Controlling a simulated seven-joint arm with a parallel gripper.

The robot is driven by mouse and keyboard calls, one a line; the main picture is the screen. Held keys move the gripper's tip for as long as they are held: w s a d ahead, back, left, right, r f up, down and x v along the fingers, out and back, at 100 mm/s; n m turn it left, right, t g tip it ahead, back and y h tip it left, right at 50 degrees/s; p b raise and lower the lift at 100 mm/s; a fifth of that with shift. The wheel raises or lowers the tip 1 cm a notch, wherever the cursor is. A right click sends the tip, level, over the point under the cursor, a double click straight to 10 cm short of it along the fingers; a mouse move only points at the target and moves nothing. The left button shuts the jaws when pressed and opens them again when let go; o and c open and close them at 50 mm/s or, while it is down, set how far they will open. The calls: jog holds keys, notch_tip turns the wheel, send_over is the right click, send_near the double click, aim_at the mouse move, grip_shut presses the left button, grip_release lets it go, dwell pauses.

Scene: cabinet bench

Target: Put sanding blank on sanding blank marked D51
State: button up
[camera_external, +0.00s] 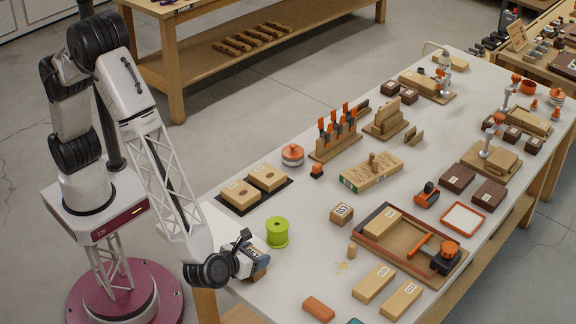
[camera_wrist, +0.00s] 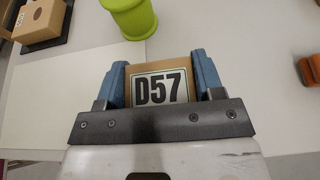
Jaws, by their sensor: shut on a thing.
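My gripper (camera_external: 247,254) is at the near left end of the white bench. In the wrist view its two blue fingers (camera_wrist: 162,82) are shut on a tan sanding blank (camera_wrist: 160,70), whose white label reads D57. Other tan labelled blanks are in the external view: a short one (camera_external: 342,213) at mid-bench, one in the wooden tray (camera_external: 383,221), and two long ones (camera_external: 374,284) and (camera_external: 402,300) near the front edge. Their labels are too small to read surely, so I cannot tell which is D51.
A green spool (camera_external: 277,232) stands just right of my gripper and also shows in the wrist view (camera_wrist: 130,15). Two blocks lie on a black mat (camera_external: 280,187) behind it. A brown-red block (camera_external: 318,309) lies at the front. An orange-handled clamp (camera_external: 447,256) stands on the tray's right side.

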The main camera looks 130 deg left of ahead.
jog(key=shift+f, duration=0.15)
jog(key=o, duration=0.9)
jog(key=shift+o, duration=0.2)
jog(key=v, duration=1.2)
jog(key=shift+r, duration=0.2)
